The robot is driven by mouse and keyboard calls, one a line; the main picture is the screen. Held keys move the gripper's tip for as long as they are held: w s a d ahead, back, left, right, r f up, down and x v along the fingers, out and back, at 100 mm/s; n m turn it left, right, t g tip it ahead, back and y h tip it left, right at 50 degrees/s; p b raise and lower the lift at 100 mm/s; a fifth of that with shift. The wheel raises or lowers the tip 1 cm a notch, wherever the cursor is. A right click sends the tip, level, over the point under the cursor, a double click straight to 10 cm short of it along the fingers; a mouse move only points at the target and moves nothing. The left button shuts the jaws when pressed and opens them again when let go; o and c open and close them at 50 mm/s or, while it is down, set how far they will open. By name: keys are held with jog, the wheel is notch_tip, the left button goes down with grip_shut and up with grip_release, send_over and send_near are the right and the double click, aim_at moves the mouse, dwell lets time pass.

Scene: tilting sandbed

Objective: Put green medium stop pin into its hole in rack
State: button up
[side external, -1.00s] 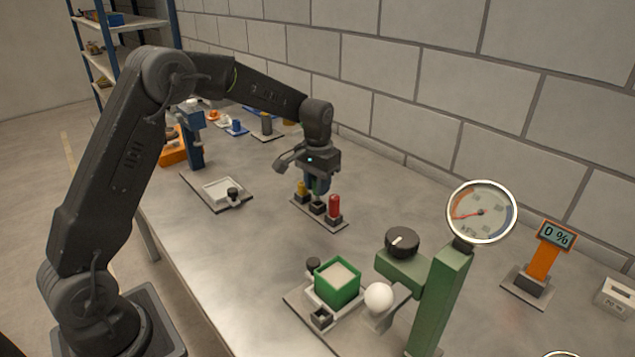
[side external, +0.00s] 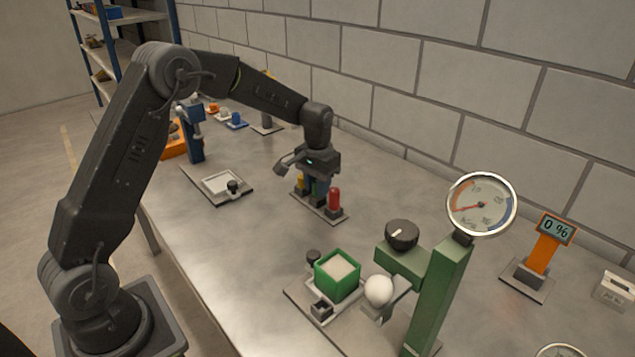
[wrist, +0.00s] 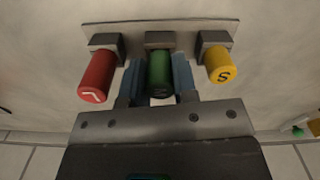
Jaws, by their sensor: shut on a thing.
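The green pin (wrist: 159,72) stands between the two blue fingers of my gripper (wrist: 160,84) in the wrist view, and the gripper is shut on it. The pin is in line with the middle socket (wrist: 159,39) of the rack (wrist: 185,27). I cannot tell how deep its lower end sits in that socket. In the side view my gripper (side external: 319,190) points down over the middle of the rack (side external: 303,202), and its fingers mostly hide the green pin.
The red pin (wrist: 96,77), marked L, and the yellow pin (wrist: 219,65), marked S, stand in the outer sockets, close beside my fingers. A green box (side external: 337,277) of sand, a gauge post (side external: 437,300) and a white ball (side external: 379,291) stand nearer the side camera.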

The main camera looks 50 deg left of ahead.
jog(key=shift+f, duration=0.2)
jog(key=o, duration=1)
notch_tip(320, 180, up, 14)
jog(key=shift+f, duration=0.15)
jog(key=s+d+r+t, duration=0.1)
jog(key=s+d+r, duration=0.35)
jog(key=s, duration=0.25)
jog(key=s+d+f+m+t, duration=0.1)
jog(key=s+d+t, duration=0.1)
jog(key=s, duration=0.9)
jog(key=s+d+f+t, duration=0.1)
jog(key=s+d+t, duration=0.1)
jog(key=s, duration=0.9)
jog(key=shift+d+m+t, duration=0.3)
jog(key=shift+d+m, duration=0.1)
jog(key=shift+d, duration=0.3)
